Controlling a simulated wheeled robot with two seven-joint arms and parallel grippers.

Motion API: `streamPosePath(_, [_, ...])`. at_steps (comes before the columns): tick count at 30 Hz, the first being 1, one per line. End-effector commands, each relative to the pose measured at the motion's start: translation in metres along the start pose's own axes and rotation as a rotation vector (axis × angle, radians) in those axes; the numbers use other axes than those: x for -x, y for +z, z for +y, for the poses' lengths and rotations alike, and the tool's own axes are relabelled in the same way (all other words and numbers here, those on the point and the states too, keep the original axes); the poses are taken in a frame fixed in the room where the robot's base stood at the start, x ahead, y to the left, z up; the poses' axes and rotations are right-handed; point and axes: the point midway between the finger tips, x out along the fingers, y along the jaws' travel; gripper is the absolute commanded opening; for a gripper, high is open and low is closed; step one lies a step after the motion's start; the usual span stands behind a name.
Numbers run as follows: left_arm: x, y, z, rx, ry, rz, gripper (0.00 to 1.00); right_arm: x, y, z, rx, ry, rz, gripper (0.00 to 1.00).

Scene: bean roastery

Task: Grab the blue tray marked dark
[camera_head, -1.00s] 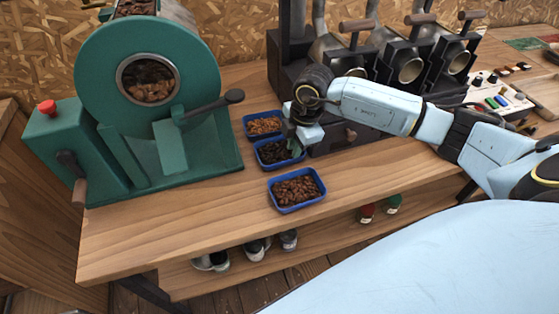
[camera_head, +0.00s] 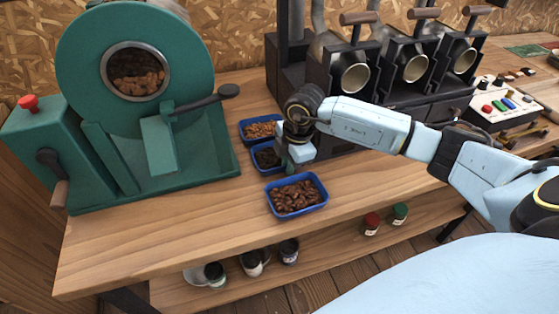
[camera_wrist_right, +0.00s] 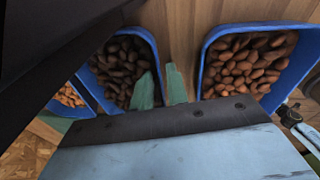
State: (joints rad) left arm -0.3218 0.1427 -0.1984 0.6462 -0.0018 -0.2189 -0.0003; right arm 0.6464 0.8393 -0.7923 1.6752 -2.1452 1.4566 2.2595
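Three blue trays stand in a row on the wooden bench. The back one (camera_head: 247,140) holds light brown beans, the front one (camera_head: 296,214) reddish-brown beans. The middle tray (camera_head: 263,171) holds the darkest beans and is partly hidden by my right gripper (camera_head: 287,168); no marking is readable. In the right wrist view, the green fingertips (camera_wrist_right: 161,88) are apart, one on each side of the middle tray's near wall (camera_wrist_right: 154,50). The front tray (camera_wrist_right: 203,62) is right of them there. I cannot tell whether the fingers touch the wall. My left gripper is out of view.
A green roaster (camera_head: 140,100) stands left of the trays. A dark machine with several round drums (camera_head: 355,78) stands behind my right arm. Jars (camera_head: 252,262) sit on the shelf below. The bench front (camera_head: 200,235) is clear.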

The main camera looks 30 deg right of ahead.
Motion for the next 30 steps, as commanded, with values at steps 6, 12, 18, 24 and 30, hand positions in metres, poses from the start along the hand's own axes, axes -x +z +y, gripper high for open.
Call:
streamPosePath(6, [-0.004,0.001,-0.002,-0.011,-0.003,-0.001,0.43,-0.003,0.0,-0.001,0.001,0.0,0.001,0.0])
streamPosePath(12, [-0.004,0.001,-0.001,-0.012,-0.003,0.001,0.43,-0.004,0.0,-0.001,0.001,-0.001,0.0,0.0])
streamPosePath(18, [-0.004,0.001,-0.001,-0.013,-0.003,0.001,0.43,-0.005,0.0,-0.002,0.001,-0.003,-0.001,0.0])
streamPosePath(24, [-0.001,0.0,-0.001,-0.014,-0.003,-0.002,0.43,-0.001,0.0,-0.002,0.001,-0.005,-0.001,0.0])
streamPosePath(30, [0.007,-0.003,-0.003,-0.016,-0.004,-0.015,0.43,0.011,-0.001,0.001,0.001,-0.003,0.0,0.0])
